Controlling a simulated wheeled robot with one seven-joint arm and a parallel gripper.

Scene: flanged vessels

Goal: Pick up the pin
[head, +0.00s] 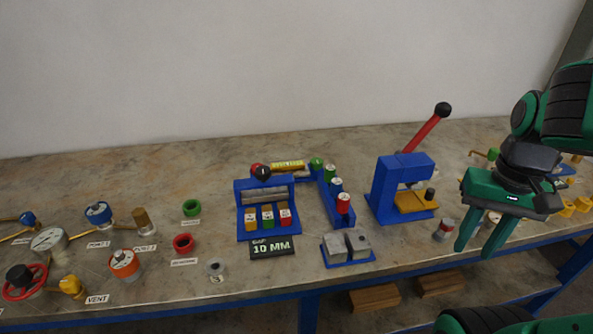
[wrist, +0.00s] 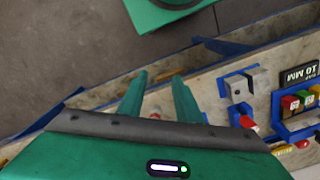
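No part is labelled as the pin, and I cannot tell for certain which one it is. One candidate is a short dark cylinder (head: 430,194) upright on the yellow plate of the blue press. Others are a small grey-and-red cylinder (head: 445,229) on the bench left of my gripper, and red-, blue- and green-topped cylinders (head: 343,203) in a row on a blue rack. My gripper (head: 476,250) is open and points down near the bench's front edge at the right. In the wrist view its two fingers (wrist: 158,100) are apart, with nothing held.
The blue press (head: 403,185) with its red lever stands left of my gripper. A grey split block (head: 346,246) and a 10 MM sign (head: 272,247) sit farther left. Gauges and valve parts (head: 124,263) fill the left end. Bare bench shows between the sign and the rings.

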